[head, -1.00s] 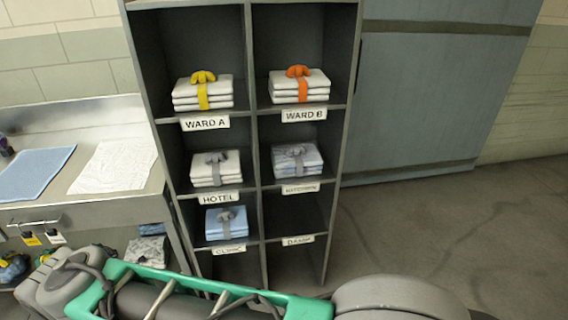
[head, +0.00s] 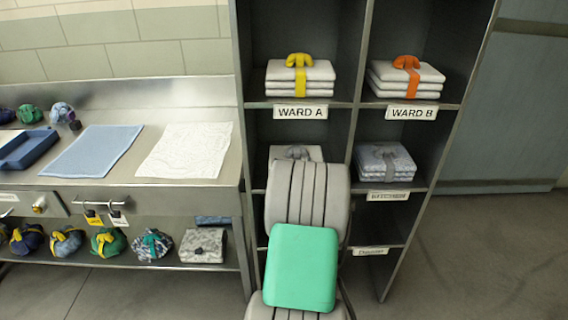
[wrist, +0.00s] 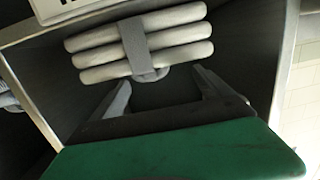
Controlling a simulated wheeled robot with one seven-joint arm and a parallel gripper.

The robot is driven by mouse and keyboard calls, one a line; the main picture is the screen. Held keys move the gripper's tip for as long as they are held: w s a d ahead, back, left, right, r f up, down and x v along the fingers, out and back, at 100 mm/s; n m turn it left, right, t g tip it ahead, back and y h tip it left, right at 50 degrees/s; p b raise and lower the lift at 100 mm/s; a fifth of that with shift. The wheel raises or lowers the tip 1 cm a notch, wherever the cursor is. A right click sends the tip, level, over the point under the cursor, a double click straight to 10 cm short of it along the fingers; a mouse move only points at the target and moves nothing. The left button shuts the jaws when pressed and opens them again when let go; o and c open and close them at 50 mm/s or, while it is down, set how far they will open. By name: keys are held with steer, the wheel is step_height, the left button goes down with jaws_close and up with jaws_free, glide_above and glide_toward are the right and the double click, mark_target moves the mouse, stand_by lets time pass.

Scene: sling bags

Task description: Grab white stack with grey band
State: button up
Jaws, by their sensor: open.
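The white stack with the grey band (head: 315,153) sits in the left column, in the compartment under the WARD A label. In the head view my arm hides its lower part. In the wrist view, which looks upside down, the white stack (wrist: 182,36) fills the upper middle, with its grey band (wrist: 134,42) across it and a grey knot at the picture's lower edge of the stack. My gripper (wrist: 162,78) is open, its fingertips on either side of the knot and pointing at the stack. Nothing is held. My gripper is hidden in the head view.
The shelf holds a yellow-banded stack (head: 300,88), an orange-banded stack (head: 405,90) and a patterned grey-banded stack (head: 384,162). Compartment walls (wrist: 250,50) lie close around my gripper. A steel counter (head: 120,190) with cloths and bundles stands at left.

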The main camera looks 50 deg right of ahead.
mark_target(297, 152)
steer(key=d, duration=0.1)
steer(key=d+h, duration=0.1)
steer(key=shift+s+d+m, duration=0.3)
steer(key=p+x, duration=0.1)
steer(key=x, duration=0.5)
steer(key=shift+w+d+r+p, duration=0.15)
steer(key=shift+w+p, duration=0.15)
steer(key=shift+w, duration=0.05)
jaws_close()
steer(key=shift+r, duration=0.2)
